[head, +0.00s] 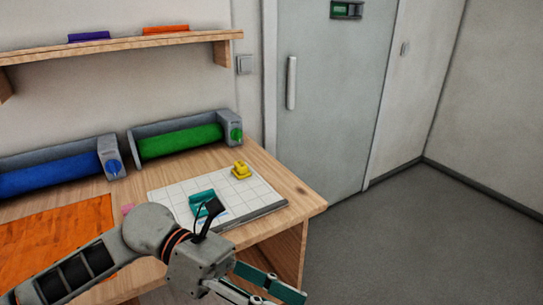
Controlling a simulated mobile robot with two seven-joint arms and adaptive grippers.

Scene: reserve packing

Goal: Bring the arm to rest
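My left arm (150,232) comes in from the lower left and reaches over the front of the wooden table. My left gripper (262,287) is low in the picture, in front of the table's right part and off its top. Its teal and grey finger parts point to the lower right and are partly cut by the bottom edge, so I cannot tell whether it is open or shut. I see nothing held in the visible part. My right gripper is not in view.
The table holds a white grid board (264,195) with a teal item (201,198) and yellow piece (241,171), an orange mat (60,240), and blue (50,180) and green (180,142) rolls behind. A shelf (130,42) hangs above. Floor right of the table is clear.

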